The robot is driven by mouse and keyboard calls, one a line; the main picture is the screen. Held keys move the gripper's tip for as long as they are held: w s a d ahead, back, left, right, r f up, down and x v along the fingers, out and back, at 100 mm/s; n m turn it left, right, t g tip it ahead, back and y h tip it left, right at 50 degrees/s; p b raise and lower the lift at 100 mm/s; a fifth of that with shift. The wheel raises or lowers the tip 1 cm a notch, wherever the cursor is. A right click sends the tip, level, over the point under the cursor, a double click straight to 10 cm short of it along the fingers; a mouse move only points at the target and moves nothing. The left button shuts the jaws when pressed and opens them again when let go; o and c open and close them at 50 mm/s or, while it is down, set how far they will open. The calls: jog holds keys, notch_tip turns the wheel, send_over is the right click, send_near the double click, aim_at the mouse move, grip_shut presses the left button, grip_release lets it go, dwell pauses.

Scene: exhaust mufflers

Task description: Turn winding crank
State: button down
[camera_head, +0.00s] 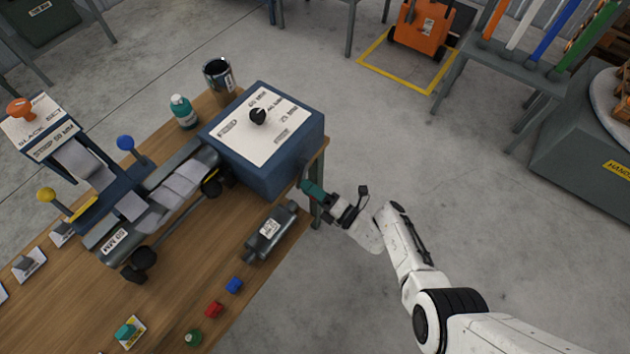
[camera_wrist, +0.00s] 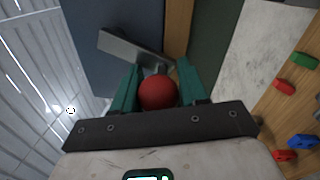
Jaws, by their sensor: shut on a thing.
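The winding crank shows in the wrist view as a flat grey arm (camera_wrist: 128,46) with a round red knob (camera_wrist: 158,93). The arm stands at a slant against the side of a blue box (camera_wrist: 95,25). My gripper (camera_wrist: 158,88) has its two teal fingers on either side of the red knob and is shut on it. In the head view, my gripper (camera_head: 308,188) is at the right side of the blue box (camera_head: 268,170), by the table's edge. The crank is mostly hidden behind my gripper there.
The wooden table (camera_head: 75,300) holds a grey muffler (camera_head: 270,232), a teal bottle (camera_head: 183,111), a dark can (camera_head: 218,75) and small coloured pieces near its front edge. A black knob (camera_head: 257,116) tops the box.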

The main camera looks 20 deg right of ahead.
jog(key=shift+s+a+r+m+p, duration=0.25)
jog(key=shift+m+p, duration=0.25)
jog(key=shift+m, duration=0.3)
jog(key=shift+s+a+r+m+p, duration=0.15)
jog(key=shift+a+r+m+p, duration=0.25)
jog(key=shift+m, duration=0.4)
jog(key=shift+s+a+r+m+p, duration=0.15)
jog(key=shift+s+a+m+p, duration=0.1)
jog(key=shift+m+p, duration=0.45)
jog(key=c, duration=0.7)
grip_release()
jog(key=shift+o, duration=0.2)
jog(key=p+v, duration=0.1)
jog(key=v, duration=0.9)
jog(key=shift+s, duration=0.35)
jog(key=shift+d+f, duration=0.1)
